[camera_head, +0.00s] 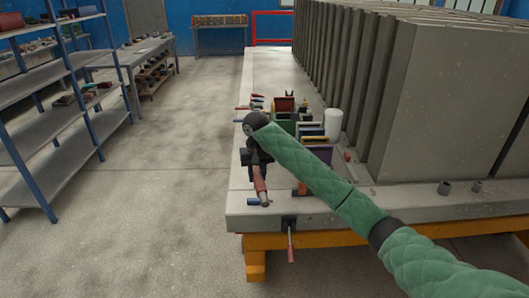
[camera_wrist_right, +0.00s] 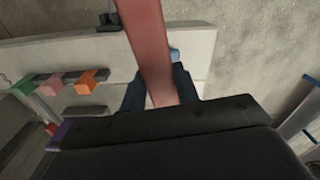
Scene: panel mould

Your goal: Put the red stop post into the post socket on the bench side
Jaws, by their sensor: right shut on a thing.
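My right gripper (camera_head: 257,165) is shut on the red stop post (camera_head: 261,187), above the bench's near left corner. The post slants, and its lower end shows a grey tip in the head view. In the right wrist view the red post (camera_wrist_right: 152,45) runs up between the dark fingers of the right gripper (camera_wrist_right: 158,88). A dark bracket (camera_head: 288,222) sits on the bench's near side, with a thin red rod (camera_head: 291,248) hanging below it. I cannot tell whether this bracket is the post socket. The post is apart from the bracket. My left gripper is not in view.
The bench (camera_head: 350,200) carries a row of tall grey panels (camera_head: 430,100) on its right. Coloured blocks, a white cylinder (camera_head: 333,122) and small tools crowd behind my gripper. A small blue piece (camera_head: 253,201) lies by the post's end. Floor left of the bench is clear.

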